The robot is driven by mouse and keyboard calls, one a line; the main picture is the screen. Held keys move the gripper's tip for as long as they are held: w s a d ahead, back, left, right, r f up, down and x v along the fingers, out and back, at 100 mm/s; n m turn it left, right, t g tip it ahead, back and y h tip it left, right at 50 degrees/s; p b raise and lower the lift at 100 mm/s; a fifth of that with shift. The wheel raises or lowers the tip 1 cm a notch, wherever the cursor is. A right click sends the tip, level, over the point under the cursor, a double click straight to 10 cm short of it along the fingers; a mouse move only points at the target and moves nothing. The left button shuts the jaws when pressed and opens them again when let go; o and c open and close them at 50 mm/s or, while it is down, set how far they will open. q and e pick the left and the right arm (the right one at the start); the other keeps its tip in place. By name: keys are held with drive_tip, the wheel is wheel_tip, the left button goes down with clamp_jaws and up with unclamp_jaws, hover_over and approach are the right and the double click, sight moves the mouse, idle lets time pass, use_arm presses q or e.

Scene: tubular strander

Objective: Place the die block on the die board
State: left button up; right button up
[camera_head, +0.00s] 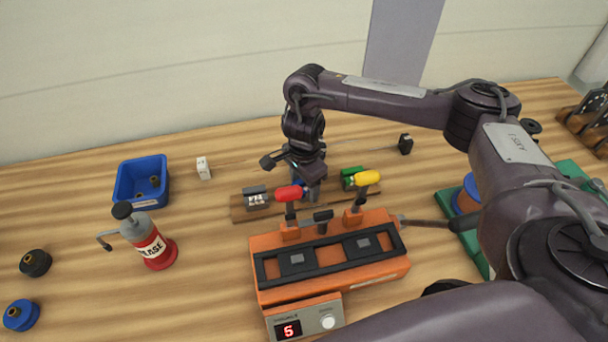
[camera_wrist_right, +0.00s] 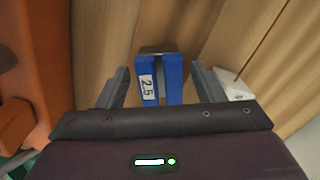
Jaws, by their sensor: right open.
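The die board (camera_head: 237,213) is a long wooden strip behind the orange machine. A grey block (camera_head: 255,198) with a white label stands at its left end and a green block (camera_head: 350,177) at its right end. A blue die block labelled 2.5 (camera_wrist_right: 148,87) is between the fingers of my right gripper (camera_wrist_right: 160,88). In the head view, the right gripper (camera_head: 305,190) is over the middle of the board and mostly hides the blue block (camera_head: 298,186). Its fingers stand apart, with gaps beside the block. I cannot tell whether the block is fully seated. My left gripper is out of view.
The orange machine (camera_head: 335,280) with red and yellow handles stands in front of the board. A blue bin (camera_head: 141,183), a white block (camera_head: 203,168) and a red grease can (camera_head: 155,250) are on the left. A small black object (camera_head: 405,143) stands behind right.

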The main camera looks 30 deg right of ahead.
wheel_tip(320, 180, up, 12)
drive_tip(key=p, duration=0.2)
drive_tip(key=shift+r, duration=0.15)
idle(0.5)
